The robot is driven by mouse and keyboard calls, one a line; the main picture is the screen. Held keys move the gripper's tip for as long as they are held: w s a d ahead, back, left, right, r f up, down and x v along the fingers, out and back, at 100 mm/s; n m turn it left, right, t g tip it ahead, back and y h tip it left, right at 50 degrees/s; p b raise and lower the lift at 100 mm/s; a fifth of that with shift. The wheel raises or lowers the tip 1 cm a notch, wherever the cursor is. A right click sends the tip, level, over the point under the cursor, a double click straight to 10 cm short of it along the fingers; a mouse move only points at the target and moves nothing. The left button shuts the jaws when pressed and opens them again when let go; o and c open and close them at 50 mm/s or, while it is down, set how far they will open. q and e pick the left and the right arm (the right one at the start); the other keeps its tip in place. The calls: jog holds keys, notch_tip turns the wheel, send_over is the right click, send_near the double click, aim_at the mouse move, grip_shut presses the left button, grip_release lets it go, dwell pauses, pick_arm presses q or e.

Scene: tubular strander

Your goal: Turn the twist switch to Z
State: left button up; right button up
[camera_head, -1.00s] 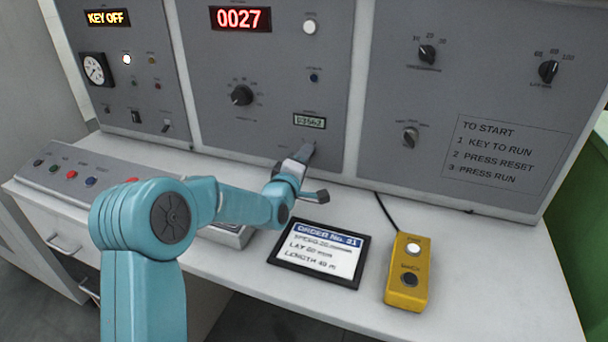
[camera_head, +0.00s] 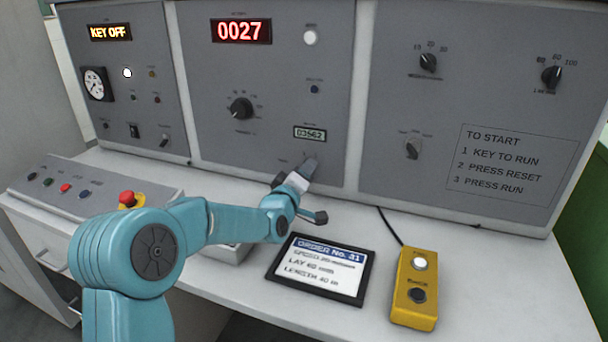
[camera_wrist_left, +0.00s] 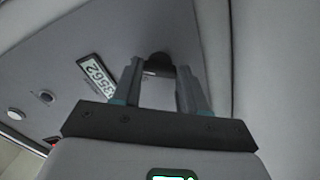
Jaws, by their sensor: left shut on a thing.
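My left gripper (camera_head: 309,165) is at the lower part of the middle panel, just below the small counter display (camera_head: 310,133). In the left wrist view its fingers (camera_wrist_left: 163,85) are shut on a small dark knob (camera_wrist_left: 157,62) on the panel. The fingers hide this knob in the head view. My right gripper is not in view.
A black-framed order card (camera_head: 320,268) and a yellow button box (camera_head: 414,290) lie on the desk below the panels. A red mushroom button (camera_head: 128,198) stands on the sloped console at left. Other black knobs (camera_head: 240,108) are on the panels.

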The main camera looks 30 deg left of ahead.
pick_arm(q)
jog(key=o, duration=1.1)
jog(key=shift+c, duration=0.2)
jog(key=b+v, duration=0.1)
jog(key=v, duration=1.5)
jog(key=shift+d+r+b, duration=0.1)
jog(key=shift+b, duration=0.2)
jog(key=shift+s, duration=0.15)
